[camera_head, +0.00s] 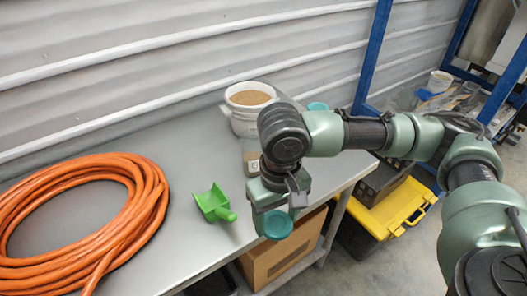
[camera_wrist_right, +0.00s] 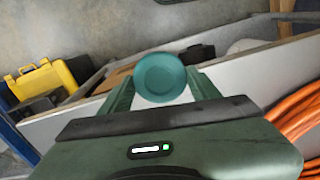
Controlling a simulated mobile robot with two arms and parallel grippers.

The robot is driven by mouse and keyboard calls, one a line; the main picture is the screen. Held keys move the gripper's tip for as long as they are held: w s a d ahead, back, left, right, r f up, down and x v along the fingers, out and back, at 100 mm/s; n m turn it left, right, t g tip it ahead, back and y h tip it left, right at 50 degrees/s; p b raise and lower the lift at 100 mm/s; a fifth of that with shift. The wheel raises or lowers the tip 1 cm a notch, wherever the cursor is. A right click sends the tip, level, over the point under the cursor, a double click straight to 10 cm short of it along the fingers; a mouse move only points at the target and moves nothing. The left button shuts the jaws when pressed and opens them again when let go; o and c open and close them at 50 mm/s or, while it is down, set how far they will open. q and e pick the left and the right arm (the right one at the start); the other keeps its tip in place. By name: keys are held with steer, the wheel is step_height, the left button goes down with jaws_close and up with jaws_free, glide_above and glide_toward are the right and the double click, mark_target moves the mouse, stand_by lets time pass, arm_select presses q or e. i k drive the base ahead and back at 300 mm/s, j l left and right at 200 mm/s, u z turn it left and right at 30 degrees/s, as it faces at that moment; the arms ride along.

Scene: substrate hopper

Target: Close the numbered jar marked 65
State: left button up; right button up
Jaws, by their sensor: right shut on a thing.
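My right gripper (camera_head: 276,212) is shut on a round teal lid (camera_head: 277,225), held near the front edge of the grey table. In the right wrist view the lid (camera_wrist_right: 160,77) sits between the two fingertips (camera_wrist_right: 162,90). Behind the gripper stands a small container with a brownish label (camera_head: 253,163), largely hidden by my arm; I cannot read a number on it. Another teal round thing (camera_head: 318,106) shows behind my right forearm, partly hidden. My left gripper is not in view.
A white bucket of brown substrate (camera_head: 248,112) stands at the back against the corrugated wall. A green scoop (camera_head: 214,204) lies left of my gripper. A coiled orange hose (camera_head: 150,200) fills the table's left. A yellow-lidded box (camera_head: 395,212) is on the floor at right.

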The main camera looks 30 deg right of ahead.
mark_target(251, 150)
steer(key=l+u, duration=0.3)
steer(key=l, duration=1.45)
steer(key=k, duration=0.05)
